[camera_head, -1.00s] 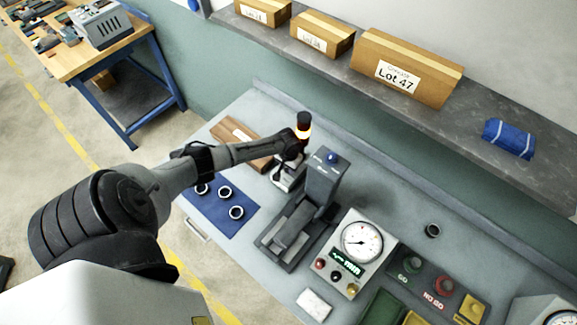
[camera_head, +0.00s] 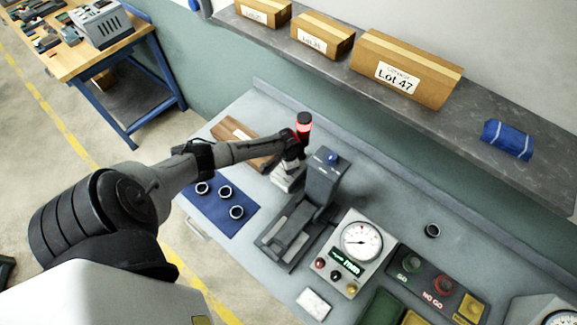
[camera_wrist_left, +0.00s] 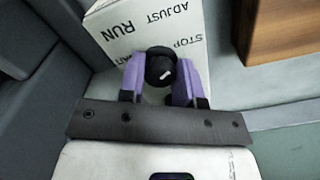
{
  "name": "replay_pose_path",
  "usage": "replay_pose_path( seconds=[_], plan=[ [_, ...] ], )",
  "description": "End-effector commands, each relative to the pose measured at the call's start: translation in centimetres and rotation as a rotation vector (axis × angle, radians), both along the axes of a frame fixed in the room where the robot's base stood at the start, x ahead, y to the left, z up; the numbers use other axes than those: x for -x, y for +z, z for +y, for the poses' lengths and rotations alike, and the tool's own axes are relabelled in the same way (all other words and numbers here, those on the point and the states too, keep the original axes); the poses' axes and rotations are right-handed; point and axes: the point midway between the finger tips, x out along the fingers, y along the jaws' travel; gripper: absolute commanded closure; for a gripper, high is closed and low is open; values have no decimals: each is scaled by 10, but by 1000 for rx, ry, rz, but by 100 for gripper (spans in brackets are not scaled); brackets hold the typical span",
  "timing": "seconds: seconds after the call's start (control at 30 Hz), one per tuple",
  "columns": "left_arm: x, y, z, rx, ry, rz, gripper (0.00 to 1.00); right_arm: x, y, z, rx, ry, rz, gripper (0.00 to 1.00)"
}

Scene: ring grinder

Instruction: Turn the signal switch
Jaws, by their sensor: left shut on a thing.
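The signal switch is a black round knob with a white pointer mark (camera_wrist_left: 161,68) on a white box (camera_wrist_left: 110,28) lettered ADJUST, RUN and STOP. The lettering is upside down in the left wrist view. My left gripper (camera_wrist_left: 162,78) has its two purple fingers on either side of the knob and is shut on it. In the head view the white box (camera_head: 287,178) shows partly below my left gripper (camera_head: 292,160), which hides the knob. A signal lamp (camera_head: 304,126) stands behind it with its red band lit. My right gripper is out of view.
A grey press fixture (camera_head: 325,180) stands close to the right of the switch box. A blue mat (camera_head: 215,212) with several rings is in front. A gauge box (camera_head: 357,245) stands further right.

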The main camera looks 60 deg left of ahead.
Motion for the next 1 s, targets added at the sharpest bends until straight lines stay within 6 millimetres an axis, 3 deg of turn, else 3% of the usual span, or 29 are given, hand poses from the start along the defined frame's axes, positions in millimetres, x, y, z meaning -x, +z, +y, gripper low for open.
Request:
replay_pose_path(
  seconds=[0.4,0.97,1.0],
  plan=[
    [-1,0,0,0,-172,-1,92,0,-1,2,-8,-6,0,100],
    [-1,0,0,0,-196,-1,92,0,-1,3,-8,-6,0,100],
    [-1,0,0,0,-196,-1,65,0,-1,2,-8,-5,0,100]
  ],
)
